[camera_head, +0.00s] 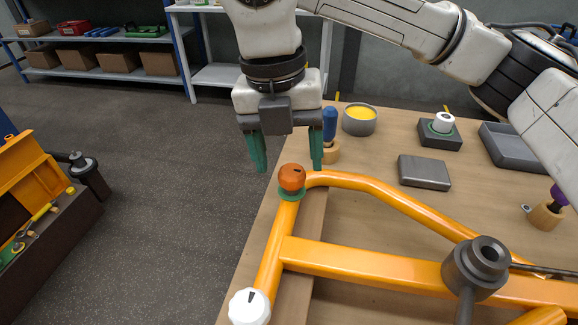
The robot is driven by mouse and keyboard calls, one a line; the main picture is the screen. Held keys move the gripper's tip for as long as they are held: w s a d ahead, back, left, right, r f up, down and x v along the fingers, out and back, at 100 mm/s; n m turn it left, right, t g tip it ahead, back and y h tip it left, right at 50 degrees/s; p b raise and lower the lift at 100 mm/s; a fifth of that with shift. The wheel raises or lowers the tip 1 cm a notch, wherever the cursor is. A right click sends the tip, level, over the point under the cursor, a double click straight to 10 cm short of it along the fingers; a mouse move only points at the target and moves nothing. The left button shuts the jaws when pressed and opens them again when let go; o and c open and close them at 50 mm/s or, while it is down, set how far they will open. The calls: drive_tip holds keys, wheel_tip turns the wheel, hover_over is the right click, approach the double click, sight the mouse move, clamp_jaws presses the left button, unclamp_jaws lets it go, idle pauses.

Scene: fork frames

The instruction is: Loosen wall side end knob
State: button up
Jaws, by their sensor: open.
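An orange knob (292,176) with a dark mark sits on a green collar at the far end of an orange tubular frame (350,258), on the side toward the back wall. A white knob (249,307) with a black mark sits at the frame's near end. My gripper (288,166) points down with its two green fingers spread apart. It is just above the orange knob in the picture, with one fingertip to each side. I cannot tell the exact height gap. Nothing shows between the fingers.
The frame lies on a wooden table (385,135). A blue-handled tool (329,125) in a wooden holder stands close to my right finger, beside a yellow-filled grey bowl (360,120). A grey block (425,172) lies to the right. A dark clamp-like part (477,268) rises at the front right.

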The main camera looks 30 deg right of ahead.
sight(292, 180)
drive_tip(key=shift+s+d+f, duration=0.1)
drive_tip(key=shift+s+f, duration=0.05)
drive_tip(key=shift+f, duration=1.25)
drive_tip(key=c, duration=1.1)
